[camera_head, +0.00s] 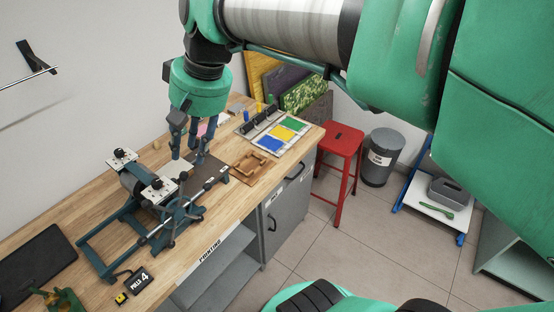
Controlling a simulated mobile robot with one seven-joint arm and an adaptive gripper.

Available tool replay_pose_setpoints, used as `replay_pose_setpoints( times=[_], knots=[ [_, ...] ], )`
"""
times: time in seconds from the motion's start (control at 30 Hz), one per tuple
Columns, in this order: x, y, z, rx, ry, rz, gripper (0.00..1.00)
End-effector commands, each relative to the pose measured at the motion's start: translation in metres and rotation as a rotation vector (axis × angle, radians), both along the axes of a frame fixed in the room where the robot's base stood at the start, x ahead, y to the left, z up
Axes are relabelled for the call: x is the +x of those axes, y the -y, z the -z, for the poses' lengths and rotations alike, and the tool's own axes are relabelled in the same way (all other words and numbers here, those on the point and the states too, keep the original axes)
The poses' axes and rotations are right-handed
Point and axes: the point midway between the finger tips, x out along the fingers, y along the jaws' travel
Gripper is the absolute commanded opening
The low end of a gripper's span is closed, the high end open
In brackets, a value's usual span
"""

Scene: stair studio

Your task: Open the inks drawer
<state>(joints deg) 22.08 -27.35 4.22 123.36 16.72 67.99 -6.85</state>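My gripper (187,158) hangs over the workbench (95,205), above the printing press (155,200). Its fingers are apart and I see nothing between them. Under the bench's right end stands a grey cabinet (285,212) with upright front panels and small pale labels (274,195) near the top. The lettering is too small to read, so I cannot tell which front is the inks drawer. The cabinet fronts look closed. My gripper is to the left of the cabinet and above the bench top.
An open shelf (215,275) marked "PRINTING" is left of the cabinet. A red stool (340,140) and grey bin (382,157) stand right. Floor before the cabinet (340,245) is clear.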

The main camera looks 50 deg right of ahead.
Motion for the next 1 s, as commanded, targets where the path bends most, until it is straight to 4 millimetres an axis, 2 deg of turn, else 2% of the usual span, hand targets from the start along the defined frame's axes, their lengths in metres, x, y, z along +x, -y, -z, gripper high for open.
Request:
replay_pose_setpoints(
  times=[0.03, 0.37, 0.57, 0.8, 1.0],
  knots=[
    [0.008, 0.012, -0.001, 0.028, -0.012, 0.027, 0.33],
    [0.045, 0.081, -0.006, 0.22, -0.042, 0.167, 0.33],
    [0.062, 0.135, -0.009, 0.337, -0.031, 0.248, 0.33],
    [0.072, 0.21, -0.01, 0.479, 0.009, 0.34, 0.33],
    [0.07, 0.279, -0.008, 0.59, 0.067, 0.415, 0.33]
  ],
)
